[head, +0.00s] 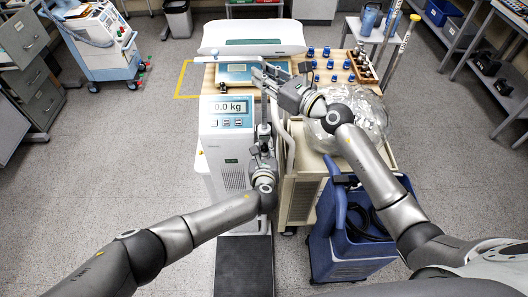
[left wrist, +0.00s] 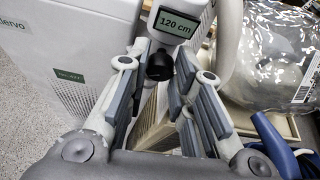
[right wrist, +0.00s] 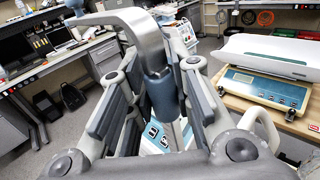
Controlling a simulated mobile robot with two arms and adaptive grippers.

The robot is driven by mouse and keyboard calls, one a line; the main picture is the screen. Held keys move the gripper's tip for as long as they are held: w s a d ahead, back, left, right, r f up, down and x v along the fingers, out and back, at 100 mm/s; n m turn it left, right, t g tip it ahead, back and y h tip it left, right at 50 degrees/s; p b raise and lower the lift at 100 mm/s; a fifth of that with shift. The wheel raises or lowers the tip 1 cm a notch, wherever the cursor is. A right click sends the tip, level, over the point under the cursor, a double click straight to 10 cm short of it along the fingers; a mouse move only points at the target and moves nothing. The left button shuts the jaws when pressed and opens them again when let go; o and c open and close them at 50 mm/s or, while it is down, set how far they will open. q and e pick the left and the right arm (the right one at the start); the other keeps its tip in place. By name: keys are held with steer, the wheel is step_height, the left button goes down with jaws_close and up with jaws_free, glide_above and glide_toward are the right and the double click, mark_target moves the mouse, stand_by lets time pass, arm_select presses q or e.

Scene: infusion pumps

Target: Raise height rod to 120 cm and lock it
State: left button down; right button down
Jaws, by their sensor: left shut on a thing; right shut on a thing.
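The height display (left wrist: 176,24) in the left wrist view reads 120 cm. Just below it is a black round knob (left wrist: 160,66). My left gripper (left wrist: 164,72) has its fingers on either side of the knob and is shut on it. In the right wrist view the height rod has a grey bent headpiece (right wrist: 125,17) and a blue-grey sleeve (right wrist: 162,95). My right gripper (right wrist: 160,72) is shut around this sleeve. In the head view my left gripper (head: 263,138) is low beside the scale column, and my right gripper (head: 272,80) is above it at the rod top. The knob's locking state cannot be told.
The white scale body (head: 228,150) shows 0.0 kg. A clear plastic bag (head: 350,112) and a blue bin (head: 340,235) stand right. Floor at left is open.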

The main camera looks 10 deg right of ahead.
arm_select(q)
steer(key=shift+m+y, duration=0.5)
steer(key=shift+m, duration=0.3)
steer(key=c, duration=1.3)
jaws_free()
steer(key=shift+o, duration=0.2)
steer(key=shift+d, duration=0.1)
steer(key=v, duration=1.2)
steer(key=shift+f, duration=0.1)
